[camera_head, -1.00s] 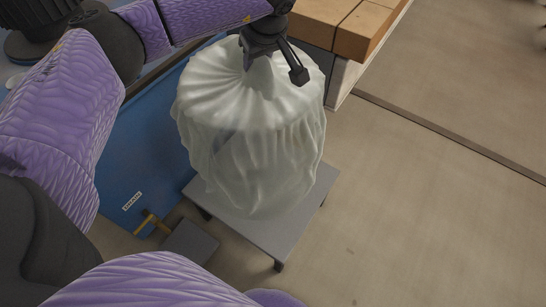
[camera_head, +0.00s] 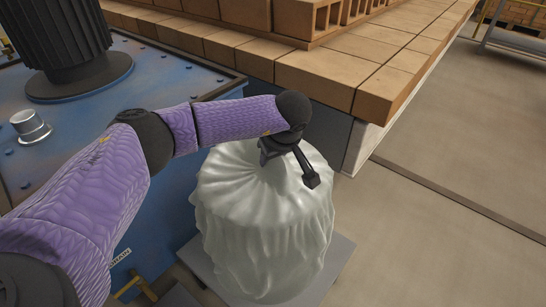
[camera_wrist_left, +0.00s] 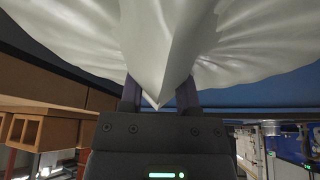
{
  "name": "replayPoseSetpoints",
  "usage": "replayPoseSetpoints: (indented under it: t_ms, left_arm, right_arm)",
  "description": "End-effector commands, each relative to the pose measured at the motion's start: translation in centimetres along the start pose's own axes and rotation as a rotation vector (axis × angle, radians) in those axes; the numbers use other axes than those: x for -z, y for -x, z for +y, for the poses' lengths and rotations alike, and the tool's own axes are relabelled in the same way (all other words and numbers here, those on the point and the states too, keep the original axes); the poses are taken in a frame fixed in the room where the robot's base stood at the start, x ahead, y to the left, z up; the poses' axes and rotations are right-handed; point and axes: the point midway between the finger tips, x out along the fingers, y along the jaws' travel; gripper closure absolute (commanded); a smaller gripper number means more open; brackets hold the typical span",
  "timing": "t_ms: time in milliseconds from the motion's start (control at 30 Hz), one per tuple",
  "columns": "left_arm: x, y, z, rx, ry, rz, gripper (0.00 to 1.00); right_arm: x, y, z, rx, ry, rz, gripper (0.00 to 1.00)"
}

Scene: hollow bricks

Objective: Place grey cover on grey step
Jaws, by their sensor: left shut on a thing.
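The grey cover (camera_head: 262,225), a pale, slightly see-through cloth with radiating folds at its top, hangs in a wide bell shape. My left gripper (camera_head: 276,155) is shut on the top middle of the cover. In the left wrist view a gathered fold of the cover (camera_wrist_left: 158,50) sits between the two fingers (camera_wrist_left: 158,92). The grey step (camera_head: 343,262), a low flat plate, shows around the cover's lower part. The cover hides most of the step, and I cannot tell whether they touch. My right gripper is not in view.
A blue machine (camera_head: 165,235) with a black ribbed column (camera_head: 72,45) stands at left, close to the cover. A bench edged with tan bricks (camera_head: 330,75) runs behind it, with hollow bricks (camera_head: 325,18) on top. The floor at right (camera_head: 460,250) is clear.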

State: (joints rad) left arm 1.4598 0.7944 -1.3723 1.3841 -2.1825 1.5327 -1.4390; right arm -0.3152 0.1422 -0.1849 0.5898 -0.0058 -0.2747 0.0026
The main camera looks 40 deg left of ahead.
Motion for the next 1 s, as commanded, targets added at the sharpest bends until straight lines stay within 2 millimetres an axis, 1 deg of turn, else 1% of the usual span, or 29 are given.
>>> replayPoseSetpoints:
  t_ms: [33,67,100,200,433,500,567,700,800,900,1000]
  left_arm:
    - [-0.1,-0.2,0.0,0.001,0.0,0.0,0.57]
    - [-0.1,-0.1,0.0,0.001,0.0,0.0,0.51]
    - [-0.1,-0.1,0.0,0.0,0.0,0.0,0.42]
    - [0.0,-0.1,0.0,0.0,0.0,0.0,0.24]
    - [0.0,-0.1,0.0,0.0,0.0,0.0,0.24]
    - [0.1,0.3,0.0,-0.001,0.0,0.001,0.24]
    - [0.3,1.6,0.0,-0.004,0.0,0.002,0.24]
    - [0.5,6.1,0.1,-0.009,-0.001,0.004,0.24]
    - [0.5,8.9,0.1,-0.009,-0.001,0.004,0.24]
    - [0.4,10.9,0.0,-0.006,-0.001,0.003,0.24]
    - [0.2,12.0,0.0,-0.004,-0.001,0.002,0.24]
  right_arm:
    - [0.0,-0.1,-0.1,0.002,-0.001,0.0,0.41]
    - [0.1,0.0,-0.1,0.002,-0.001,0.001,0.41]
    - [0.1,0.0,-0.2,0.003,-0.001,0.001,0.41]
    - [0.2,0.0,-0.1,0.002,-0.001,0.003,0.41]
    - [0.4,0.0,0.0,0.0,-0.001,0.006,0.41]
    - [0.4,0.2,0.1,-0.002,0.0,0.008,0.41]
    - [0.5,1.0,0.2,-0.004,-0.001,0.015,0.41]
    - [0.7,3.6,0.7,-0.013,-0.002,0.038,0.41]
    - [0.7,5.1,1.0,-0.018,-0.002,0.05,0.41]
    - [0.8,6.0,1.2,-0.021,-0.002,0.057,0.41]
    - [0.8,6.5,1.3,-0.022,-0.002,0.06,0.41]
